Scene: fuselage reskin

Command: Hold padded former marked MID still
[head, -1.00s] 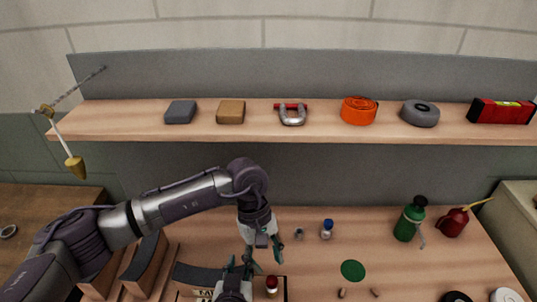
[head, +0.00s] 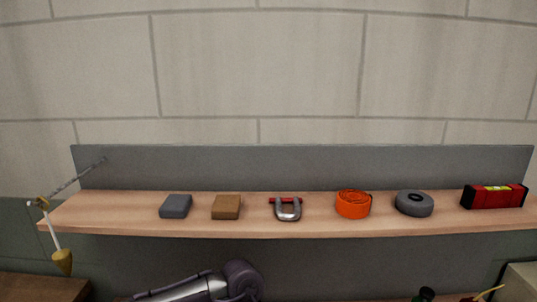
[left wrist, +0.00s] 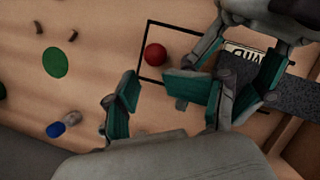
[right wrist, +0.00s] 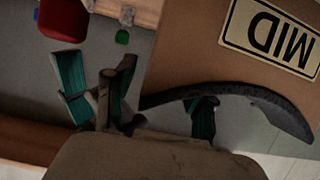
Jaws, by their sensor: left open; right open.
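The padded former marked MID (right wrist: 195,55) fills the right side of the right wrist view as a brown board. Its cream MID label (right wrist: 270,37) appears upside down, and a dark curved pad (right wrist: 250,95) runs along its edge. My right gripper (right wrist: 150,102) is open, with fingers on either side of the pad's near end; contact is unclear. In the left wrist view the label (left wrist: 242,52) is partly hidden by the right gripper, beside the dark pad (left wrist: 235,75). My left gripper (left wrist: 166,108) is open close by, its fingers overlapping the right gripper's in view.
A red-topped item (left wrist: 155,54) stands inside a black outline. A blue-capped bottle (left wrist: 62,126) and green disc (left wrist: 55,62) are on the bench. The shelf (head: 120,215) holds a grey block (head: 176,206), brown block (head: 226,207), shackle (head: 287,210) and orange roll (head: 353,205).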

